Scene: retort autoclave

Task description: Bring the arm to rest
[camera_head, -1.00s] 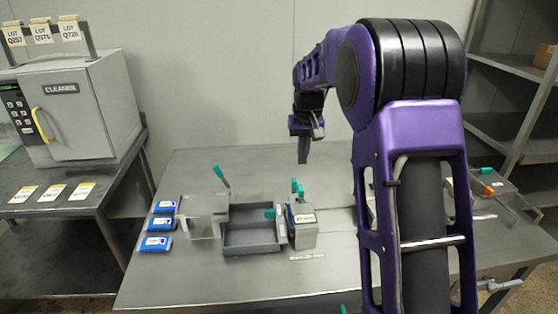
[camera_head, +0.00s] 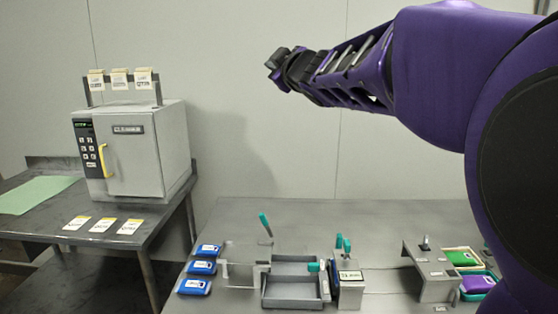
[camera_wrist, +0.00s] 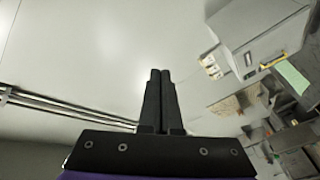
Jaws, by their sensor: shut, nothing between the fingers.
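My gripper (camera_wrist: 160,75) is shut and empty in the wrist view, with its two dark fingers side by side. In the head view my gripper (camera_head: 272,62) is small and dark at the end of my purple arm. The arm reaches in from the right and stretches leftward, high above the table. The gripper is in front of the bare wall and touches nothing visible.
The main table (camera_head: 400,220) holds blue packs (camera_head: 202,267), a grey tray (camera_head: 292,303) and a grey stand (camera_head: 428,272). Air around the gripper is free.

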